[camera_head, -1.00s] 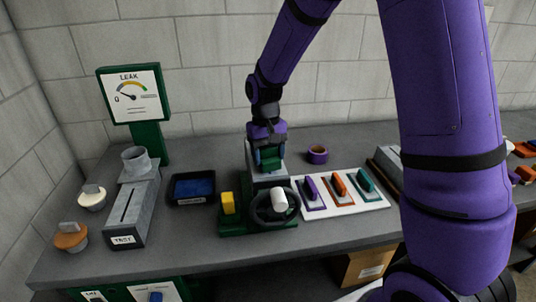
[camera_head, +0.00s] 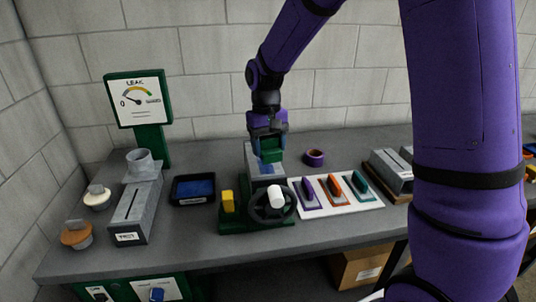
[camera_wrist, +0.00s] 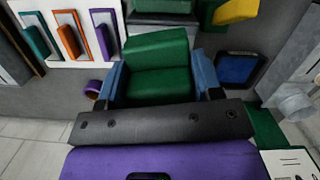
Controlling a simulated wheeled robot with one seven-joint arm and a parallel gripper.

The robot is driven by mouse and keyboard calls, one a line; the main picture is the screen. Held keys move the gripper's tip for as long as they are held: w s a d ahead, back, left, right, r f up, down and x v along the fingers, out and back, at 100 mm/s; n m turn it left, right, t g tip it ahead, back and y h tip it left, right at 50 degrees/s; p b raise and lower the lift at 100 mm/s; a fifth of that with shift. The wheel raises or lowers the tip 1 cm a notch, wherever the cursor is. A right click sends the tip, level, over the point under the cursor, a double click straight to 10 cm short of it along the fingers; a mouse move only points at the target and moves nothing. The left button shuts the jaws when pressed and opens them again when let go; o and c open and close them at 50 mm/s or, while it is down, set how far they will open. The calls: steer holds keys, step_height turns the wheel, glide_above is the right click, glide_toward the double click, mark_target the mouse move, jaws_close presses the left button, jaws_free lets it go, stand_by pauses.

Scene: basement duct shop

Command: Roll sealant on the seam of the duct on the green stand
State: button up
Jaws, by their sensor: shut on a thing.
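My gripper (camera_head: 268,146) is shut on a green block-like tool (camera_head: 271,156), over the grey duct (camera_head: 251,163) on the green stand (camera_head: 240,224). In the wrist view, the two blue fingers of my gripper (camera_wrist: 160,78) press on either side of the green tool (camera_wrist: 157,55). The tool's lower part is hidden, and I cannot tell whether it touches the duct. A bluish patch shows on the duct just below it; the seam is not clear. A black tray (camera_head: 178,204) with blue filling stands left of the stand and also shows in the wrist view (camera_wrist: 258,86).
The stand carries a yellow block (camera_head: 228,201) and a black handwheel (camera_head: 262,212) with a white knob. A white board (camera_head: 340,207) with purple, orange and green tools lies right. A purple roll (camera_head: 314,158) stands behind. The grey tester (camera_head: 130,220) and leak gauge (camera_head: 139,98) stand left.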

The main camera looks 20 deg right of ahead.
steer(key=shift+r, duration=1.3)
